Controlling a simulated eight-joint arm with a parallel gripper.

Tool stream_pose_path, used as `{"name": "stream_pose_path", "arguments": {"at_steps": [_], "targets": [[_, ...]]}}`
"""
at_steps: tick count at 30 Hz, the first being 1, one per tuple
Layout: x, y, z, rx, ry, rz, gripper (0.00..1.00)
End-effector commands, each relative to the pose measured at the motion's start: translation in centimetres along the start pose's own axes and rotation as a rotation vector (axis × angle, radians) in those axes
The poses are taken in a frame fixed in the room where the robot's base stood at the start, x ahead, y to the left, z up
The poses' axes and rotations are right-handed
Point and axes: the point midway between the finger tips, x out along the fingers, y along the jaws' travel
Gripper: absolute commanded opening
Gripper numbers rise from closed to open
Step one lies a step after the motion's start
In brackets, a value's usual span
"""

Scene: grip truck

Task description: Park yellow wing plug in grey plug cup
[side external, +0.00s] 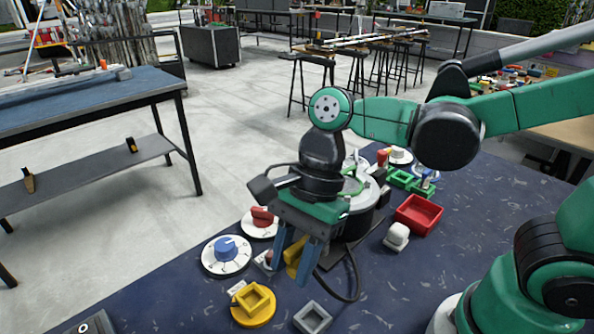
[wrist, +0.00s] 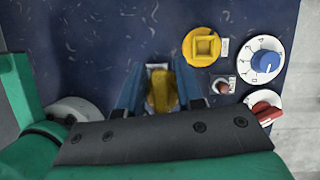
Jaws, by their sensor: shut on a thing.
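The yellow wing plug (side external: 293,253) is held between the blue fingers of my gripper (side external: 292,262), above the table. In the wrist view the plug (wrist: 161,92) sits between both fingertips of my gripper (wrist: 160,80). The grey plug cup (side external: 313,318) stands on the table at the front edge of the side view, lower and nearer the camera than the plug. In the wrist view a small grey edge of the cup (wrist: 157,66) shows just beyond the plug; the plug hides most of it.
A yellow cup on a round base (side external: 253,305) stands left of the grey cup. A blue-knobbed dial (side external: 227,254) and a red-knobbed dial (side external: 262,221) lie further left. A red tray (side external: 418,214) and a white knob (side external: 397,235) are to the right.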

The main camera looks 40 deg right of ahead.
Motion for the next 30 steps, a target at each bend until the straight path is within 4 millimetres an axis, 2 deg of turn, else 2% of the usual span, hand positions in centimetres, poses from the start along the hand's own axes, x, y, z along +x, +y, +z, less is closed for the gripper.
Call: {"name": "stream_pose_path", "arguments": {"at_steps": [3,6,18,30], "targets": [[1.3,1.4,-1.0,0.014,-0.001,-0.005,0.00],[1.9,1.9,-1.4,0.019,-0.001,-0.006,0.00],[5.3,1.8,-2.8,0.019,-0.001,-0.007,0.00],[6.3,1.9,-3.2,0.019,-0.001,-0.006,0.00]]}}
